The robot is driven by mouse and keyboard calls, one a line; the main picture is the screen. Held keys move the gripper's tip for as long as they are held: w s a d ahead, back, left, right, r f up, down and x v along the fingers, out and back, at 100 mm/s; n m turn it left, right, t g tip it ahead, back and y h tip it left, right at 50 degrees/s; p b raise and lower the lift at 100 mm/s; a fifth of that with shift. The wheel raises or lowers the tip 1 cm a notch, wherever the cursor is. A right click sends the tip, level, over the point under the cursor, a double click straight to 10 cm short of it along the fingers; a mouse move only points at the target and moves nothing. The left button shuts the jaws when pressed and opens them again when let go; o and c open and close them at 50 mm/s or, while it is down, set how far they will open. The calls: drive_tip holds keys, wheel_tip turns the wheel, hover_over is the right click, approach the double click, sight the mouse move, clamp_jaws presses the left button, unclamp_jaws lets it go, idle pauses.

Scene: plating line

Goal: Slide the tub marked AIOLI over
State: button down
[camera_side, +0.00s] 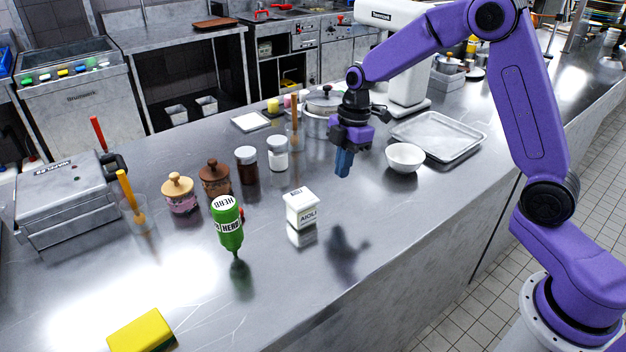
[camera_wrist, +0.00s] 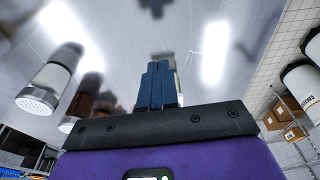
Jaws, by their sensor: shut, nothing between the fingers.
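The tub marked AIOLI (camera_side: 302,209) is a small white tub standing upright on the steel counter in the middle of the side view. My gripper (camera_side: 343,171) has blue fingers and hangs above the counter, to the right of the tub and apart from it. In the wrist view my gripper (camera_wrist: 157,80) shows its fingers pressed together with nothing between them. A small pale patch shows behind the fingers there, but I cannot tell whether it is the tub.
A green HERB bottle (camera_side: 229,225) stands left of the tub. Shakers (camera_side: 278,155) and wooden-lidded jars (camera_side: 180,193) stand behind. A white bowl (camera_side: 405,157) and metal tray (camera_side: 440,134) lie right of my gripper. The counter in front of the tub is clear.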

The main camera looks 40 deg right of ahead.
sight(300, 201)
drive_tip(key=a, duration=0.7)
drive_tip(key=a+f, duration=0.1)
drive_tip(key=a, duration=0.3)
drive_tip(key=shift+a, duration=0.35)
drive_tip(key=shift+s+f, duration=0.1)
drive_tip(key=shift+f, duration=0.25)
